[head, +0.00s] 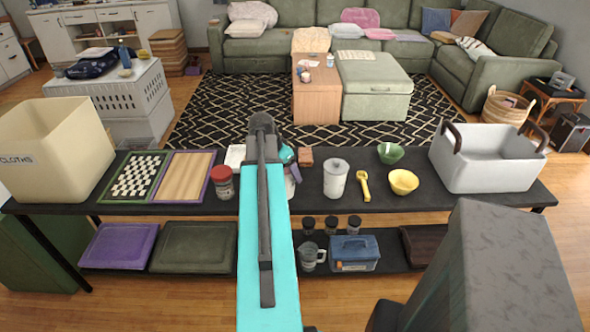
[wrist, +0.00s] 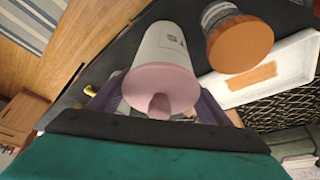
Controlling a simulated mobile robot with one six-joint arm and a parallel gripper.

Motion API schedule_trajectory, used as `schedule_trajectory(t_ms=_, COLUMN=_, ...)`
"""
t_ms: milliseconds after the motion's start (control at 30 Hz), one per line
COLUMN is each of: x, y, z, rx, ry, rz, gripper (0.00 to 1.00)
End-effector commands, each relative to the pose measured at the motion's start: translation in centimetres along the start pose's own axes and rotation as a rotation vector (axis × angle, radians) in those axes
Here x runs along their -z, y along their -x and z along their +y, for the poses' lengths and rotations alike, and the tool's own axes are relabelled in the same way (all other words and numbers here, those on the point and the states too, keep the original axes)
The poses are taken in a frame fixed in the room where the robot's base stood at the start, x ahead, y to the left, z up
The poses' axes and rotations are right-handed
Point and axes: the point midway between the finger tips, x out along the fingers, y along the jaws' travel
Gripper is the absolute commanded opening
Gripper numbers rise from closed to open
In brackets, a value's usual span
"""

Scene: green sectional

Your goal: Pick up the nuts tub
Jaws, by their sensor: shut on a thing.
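A white tub with a pink knobbed lid (wrist: 160,85) sits between the fingers of my gripper (wrist: 158,100) in the wrist view. My gripper is shut on this tub. In the head view my arm hides most of the gripper (head: 287,155), and only a pale sliver of the tub (head: 292,184) shows beside the arm. I cannot tell whether the tub touches the table.
The black table (head: 320,204) holds a red-lidded jar (head: 223,182) left of my arm. A white canister (head: 336,178), yellow scoop (head: 364,186), yellow bowl (head: 403,181), green bowl (head: 390,152) and grey bin (head: 485,160) stand right. An orange-lidded jar (wrist: 240,43) is close to the held tub.

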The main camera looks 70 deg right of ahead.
Motion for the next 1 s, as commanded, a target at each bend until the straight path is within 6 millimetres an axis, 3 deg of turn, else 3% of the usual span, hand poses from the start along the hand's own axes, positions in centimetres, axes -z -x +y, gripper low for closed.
schedule_trajectory(t_ms=200, x=-4.3, y=2.0, z=0.3, rx=0.003, ry=0.003, rz=0.001, gripper=0.4)
schedule_trajectory(t_ms=500, x=-8.1, y=4.2, z=0.3, rx=0.002, ry=0.001, rz=0.001, gripper=0.4)
schedule_trajectory(t_ms=1000, x=-9.0, y=4.8, z=0.3, rx=0.0, ry=-0.001, rz=0.0, gripper=0.4)
